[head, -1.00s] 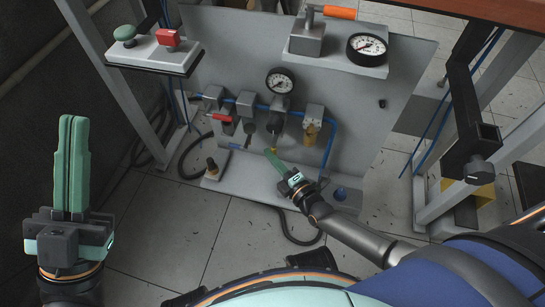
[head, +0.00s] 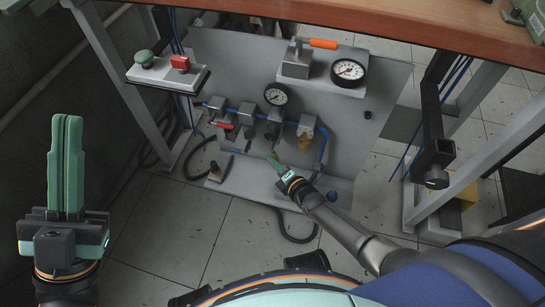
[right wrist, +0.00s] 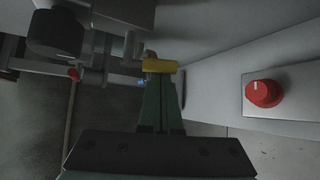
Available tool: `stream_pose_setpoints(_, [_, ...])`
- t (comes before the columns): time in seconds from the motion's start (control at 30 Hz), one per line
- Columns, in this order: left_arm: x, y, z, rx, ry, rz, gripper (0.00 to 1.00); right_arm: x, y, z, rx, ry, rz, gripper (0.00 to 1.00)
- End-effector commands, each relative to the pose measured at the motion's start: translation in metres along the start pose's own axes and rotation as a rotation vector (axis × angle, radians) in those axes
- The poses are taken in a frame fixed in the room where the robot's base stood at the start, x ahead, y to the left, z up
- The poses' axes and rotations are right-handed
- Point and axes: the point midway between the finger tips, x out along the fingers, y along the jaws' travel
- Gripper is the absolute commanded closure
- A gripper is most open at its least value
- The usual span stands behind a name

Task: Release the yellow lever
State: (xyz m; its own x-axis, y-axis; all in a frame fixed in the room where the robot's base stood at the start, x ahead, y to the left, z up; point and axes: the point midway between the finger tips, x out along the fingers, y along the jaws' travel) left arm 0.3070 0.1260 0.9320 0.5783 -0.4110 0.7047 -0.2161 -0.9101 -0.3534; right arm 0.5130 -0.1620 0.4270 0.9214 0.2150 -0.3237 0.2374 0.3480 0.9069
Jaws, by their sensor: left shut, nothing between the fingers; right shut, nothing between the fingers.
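The yellow lever (right wrist: 160,66) shows in the right wrist view as a short yellow bar across the ends of my right fingers. In the head view it is small and mostly hidden behind the fingertips. My right gripper (head: 273,161) is shut, with its green fingers pointing at the valve row on the grey panel (head: 365,150). Its closed fingers also show in the right wrist view (right wrist: 161,98); I cannot tell whether they touch the lever. My left gripper (head: 66,165) is shut and empty, upright at the left, far from the panel.
A red lever (head: 224,126), a small gauge (head: 275,94) and a brass bowl (head: 305,137) are near the right gripper. A larger gauge (head: 348,71) and an orange handle (head: 323,44) sit above. The wooden tabletop (head: 270,14) overhangs the panel.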

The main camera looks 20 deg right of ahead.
Motion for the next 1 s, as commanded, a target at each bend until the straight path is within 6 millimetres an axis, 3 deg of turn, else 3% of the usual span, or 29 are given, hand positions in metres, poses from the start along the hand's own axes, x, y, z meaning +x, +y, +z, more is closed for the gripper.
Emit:
stream_pose_setpoints(0.13, [0.014,-0.009,-0.015,0.025,0.006,-0.007,1.0,-0.004,0.005,0.005,-0.061,-0.004,-0.075,1.0])
stream_pose_setpoints(0.17, [0.011,-0.01,-0.002,0.01,-0.048,-0.016,1.0,-0.004,0.005,0.005,-0.073,-0.004,-0.091,1.0])
stream_pose_setpoints(0.2, [0.002,-0.007,0.03,-0.023,-0.171,-0.026,1.0,-0.005,0.003,0.007,-0.078,-0.004,-0.092,1.0])
stream_pose_setpoints(0.3, [-0.011,-0.003,0.066,-0.068,-0.322,-0.034,1.0,-0.006,0.003,0.009,-0.078,-0.004,-0.088,1.0])
stream_pose_setpoints(0.5, [-0.03,0.004,0.102,-0.119,-0.487,-0.041,1.0,-0.01,0.004,0.012,-0.077,-0.005,-0.085,1.0])
stream_pose_setpoints(0.73, [-0.046,0.011,0.123,-0.152,-0.593,-0.043,1.0,-0.013,0.005,0.015,-0.075,-0.006,-0.083,1.0])
stream_pose_setpoints(1.0, [-0.045,0.011,0.122,-0.15,-0.584,-0.042,1.0,-0.012,0.006,0.015,-0.075,-0.007,-0.081,1.0])
